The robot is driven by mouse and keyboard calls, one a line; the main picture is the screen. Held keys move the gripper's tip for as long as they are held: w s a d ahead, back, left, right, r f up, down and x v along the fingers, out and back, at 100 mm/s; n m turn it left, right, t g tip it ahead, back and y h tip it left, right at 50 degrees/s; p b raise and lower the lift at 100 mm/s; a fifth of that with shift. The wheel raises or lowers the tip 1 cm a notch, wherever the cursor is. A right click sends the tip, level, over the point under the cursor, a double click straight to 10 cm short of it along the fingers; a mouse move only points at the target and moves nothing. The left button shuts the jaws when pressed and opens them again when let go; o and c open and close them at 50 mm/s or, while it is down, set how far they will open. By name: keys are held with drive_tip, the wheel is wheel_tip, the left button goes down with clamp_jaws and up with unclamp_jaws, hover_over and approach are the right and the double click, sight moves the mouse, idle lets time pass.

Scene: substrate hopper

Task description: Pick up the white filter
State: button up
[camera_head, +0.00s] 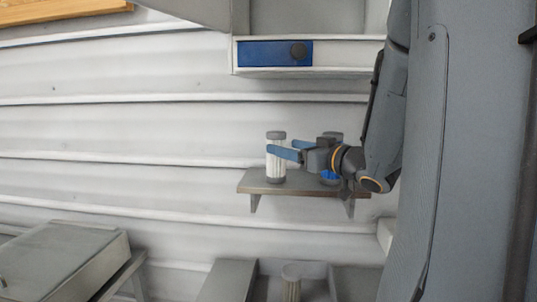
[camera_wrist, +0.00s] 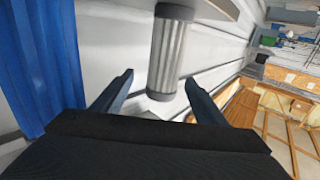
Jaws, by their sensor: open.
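The white filter (camera_head: 276,168) stands upright on the small wall shelf (camera_head: 290,189), near its left end. It is a white pleated cylinder with grey end caps. In the wrist view the white filter (camera_wrist: 171,55) lies between and just beyond the two fingertips. My gripper (camera_head: 285,149) comes from the right with its blue fingers spread at the filter's upper half. In the wrist view my gripper (camera_wrist: 158,82) is open, with space showing on both sides of the filter. I cannot tell whether a finger touches it. My front finger hides part of the filter in the head view.
A second cylinder (camera_head: 336,134) stands behind my gripper on the shelf, mostly hidden, with a blue item (camera_head: 329,176) near it. Another filter-like cylinder (camera_head: 291,283) is below, between grey bins. A cabinet with a blue panel (camera_head: 270,53) hangs above. The wall left of the shelf is clear.

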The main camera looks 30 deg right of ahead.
sight(267, 142)
drive_tip(key=x, duration=0.3)
drive_tip(key=shift+w+a+p, duration=0.1)
drive_tip(key=shift+w+p, duration=0.1)
drive_tip(key=shift+p, duration=0.2)
drive_tip(key=p+x, duration=0.1)
drive_tip(key=x, duration=0.1)
drive_tip(key=p+x, duration=0.1)
drive_tip(key=x, duration=0.2)
drive_tip(key=shift+s+a, duration=0.15)
drive_tip(key=shift+a, duration=0.05)
drive_tip(key=shift+r, duration=0.1)
drive_tip(key=c, duration=1.2)
